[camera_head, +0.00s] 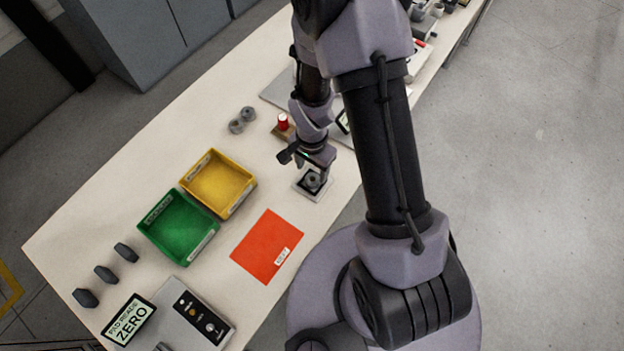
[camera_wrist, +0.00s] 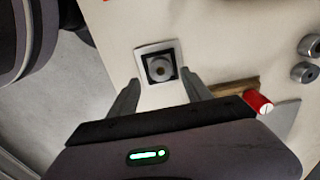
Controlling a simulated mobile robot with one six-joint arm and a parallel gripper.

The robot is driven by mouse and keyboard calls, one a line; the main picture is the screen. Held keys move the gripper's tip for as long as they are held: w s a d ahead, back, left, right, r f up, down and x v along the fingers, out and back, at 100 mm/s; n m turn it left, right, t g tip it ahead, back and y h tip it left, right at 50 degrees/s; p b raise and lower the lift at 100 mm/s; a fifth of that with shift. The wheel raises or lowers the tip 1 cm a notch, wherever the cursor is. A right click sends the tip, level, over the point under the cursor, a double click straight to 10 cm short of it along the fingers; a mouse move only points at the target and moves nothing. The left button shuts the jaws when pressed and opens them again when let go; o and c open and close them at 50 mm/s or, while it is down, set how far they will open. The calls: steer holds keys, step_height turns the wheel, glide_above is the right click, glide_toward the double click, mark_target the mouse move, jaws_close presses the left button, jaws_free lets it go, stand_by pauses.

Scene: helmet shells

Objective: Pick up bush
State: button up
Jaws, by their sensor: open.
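A small grey ring-shaped part, which I take to be the bush (camera_head: 312,181), sits on a white square plate (camera_head: 303,194) with a dark centre, near the table's right edge. In the wrist view the bush (camera_wrist: 160,69) lies ahead of my gripper, between the lines of the two fingers, on the plate (camera_wrist: 145,100). My gripper (camera_head: 306,160) is above the plate, open and empty. Its two fingers (camera_wrist: 162,84) are apart in the wrist view and do not appear to touch the bush.
A red cylinder (camera_head: 283,121) on a brown block stands behind the plate, with grey round parts (camera_head: 242,119) farther left. A yellow bin (camera_head: 246,205), a green bin (camera_head: 211,240) and a red sheet (camera_head: 262,252) lie nearer. Dark blocks (camera_head: 105,273) and a ZERO display (camera_head: 130,322) are at front left.

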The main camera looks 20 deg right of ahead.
mark_target(311, 181)
steer(key=f, duration=0.1)
steer(key=f+b, duration=0.1)
steer(key=f, duration=0.3)
steer(key=shift+w+f, duration=0.2)
steer(key=shift+w, duration=0.1)
steer(key=shift+r, duration=0.1)
jaws_close()
